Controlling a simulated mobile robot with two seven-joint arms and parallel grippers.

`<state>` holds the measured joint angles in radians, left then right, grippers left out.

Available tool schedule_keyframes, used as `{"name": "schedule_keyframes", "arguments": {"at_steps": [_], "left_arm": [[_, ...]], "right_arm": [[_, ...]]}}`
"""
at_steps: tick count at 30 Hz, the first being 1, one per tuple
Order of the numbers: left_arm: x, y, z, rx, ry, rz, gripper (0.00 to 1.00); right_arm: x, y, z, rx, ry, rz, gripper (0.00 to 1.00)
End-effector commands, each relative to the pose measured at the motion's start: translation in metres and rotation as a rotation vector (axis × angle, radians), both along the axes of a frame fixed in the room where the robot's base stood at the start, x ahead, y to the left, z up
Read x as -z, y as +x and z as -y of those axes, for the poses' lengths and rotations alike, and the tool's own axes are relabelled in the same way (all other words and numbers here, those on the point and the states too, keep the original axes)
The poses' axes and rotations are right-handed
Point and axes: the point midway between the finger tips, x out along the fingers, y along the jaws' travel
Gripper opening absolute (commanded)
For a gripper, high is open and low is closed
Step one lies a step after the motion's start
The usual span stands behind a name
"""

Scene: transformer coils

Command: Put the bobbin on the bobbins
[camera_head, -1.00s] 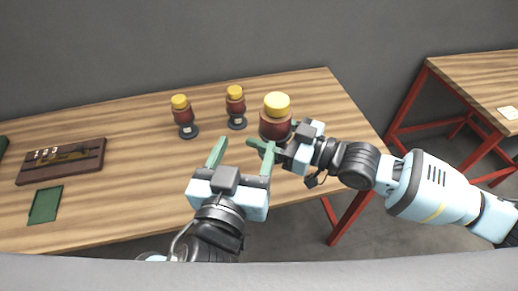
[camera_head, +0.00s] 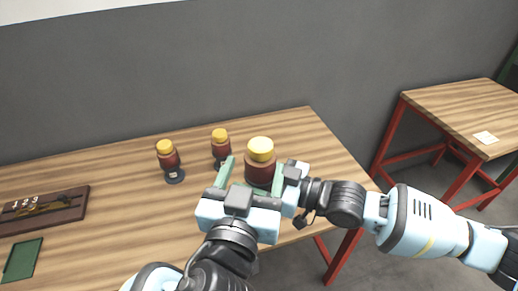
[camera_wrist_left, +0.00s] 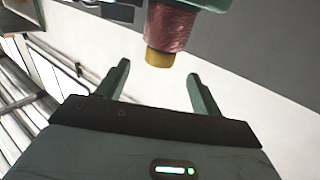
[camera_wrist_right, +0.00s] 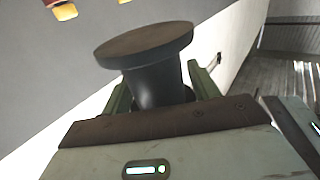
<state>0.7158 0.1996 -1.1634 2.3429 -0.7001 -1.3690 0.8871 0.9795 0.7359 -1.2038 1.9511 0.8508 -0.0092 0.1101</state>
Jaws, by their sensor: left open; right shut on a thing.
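The held bobbin (camera_head: 260,172) has a yellow top and a copper-red winding, and its lower part is hidden in the head view. My right gripper (camera_wrist_right: 158,80) is shut on it by its dark stem; the black round flange (camera_wrist_right: 145,42) shows beyond the fingers. My left gripper (camera_wrist_left: 158,72) is open, with the bobbin's yellow end (camera_wrist_left: 158,57) and winding beyond its fingertips and apart from them. Two other bobbins, one at left (camera_head: 168,160) and one nearer the middle (camera_head: 220,150), stand upright on dark round bases on the wooden table (camera_head: 120,200).
A dark wooden tray (camera_head: 75,197) and a green mat (camera_head: 22,260) lie at the table's left. A second table (camera_head: 450,105) with red legs stands at the right.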

Motion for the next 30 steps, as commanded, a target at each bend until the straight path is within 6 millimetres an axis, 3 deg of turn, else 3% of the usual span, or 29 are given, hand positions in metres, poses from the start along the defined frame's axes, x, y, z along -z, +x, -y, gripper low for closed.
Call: {"name": "schedule_keyframes", "arguments": {"at_steps": [6, 12, 26, 30], "left_arm": [[-0.001, 0.036, 0.010, -0.002, 0.003, 0.004, 0.66], [0.000, 0.058, 0.016, -0.002, 0.002, 0.002, 0.66], [0.000, 0.067, 0.019, 0.000, 0.000, 0.000, 0.66], [0.000, 0.066, 0.019, 0.000, 0.000, 0.000, 0.48]], "right_arm": [[-0.002, 0.000, 0.000, -0.001, 0.004, 0.004, 0.30], [-0.002, 0.000, 0.000, -0.001, 0.004, 0.004, 0.30], [-0.002, 0.000, 0.000, -0.001, 0.004, 0.004, 0.30], [-0.002, 0.000, 0.000, -0.001, 0.004, 0.004, 0.30]]}}
